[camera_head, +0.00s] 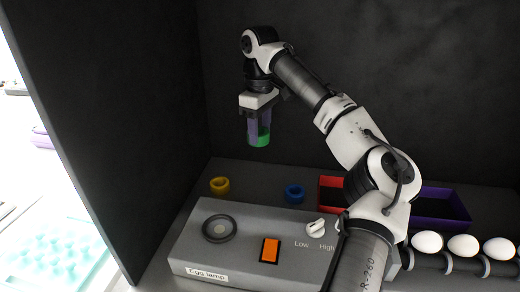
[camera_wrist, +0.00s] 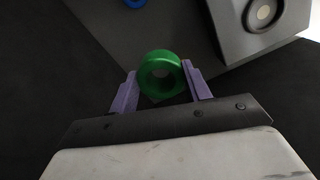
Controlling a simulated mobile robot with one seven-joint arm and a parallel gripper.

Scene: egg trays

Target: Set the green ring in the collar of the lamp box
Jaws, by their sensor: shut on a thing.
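The green ring (camera_head: 259,138) is held between the purple fingers of my gripper (camera_head: 258,126), high above the back of the counter. In the wrist view the green ring (camera_wrist: 161,68) sits between both fingertips of the gripper (camera_wrist: 160,84), with its hole visible. The grey lamp box (camera_head: 252,246) stands on the counter below and in front of the gripper. Its dark round collar (camera_head: 207,231) is on the left of its top and looks empty of any ring. The collar also shows at the upper right of the wrist view (camera_wrist: 249,20).
A yellow ring (camera_head: 219,193) and a blue ring (camera_head: 293,200) lie behind the lamp box. The box top carries an orange switch (camera_head: 269,256) and a white Low/High knob (camera_head: 315,227). Red (camera_head: 328,181) and purple (camera_head: 466,221) trays and several eggs (camera_head: 428,242) are at right.

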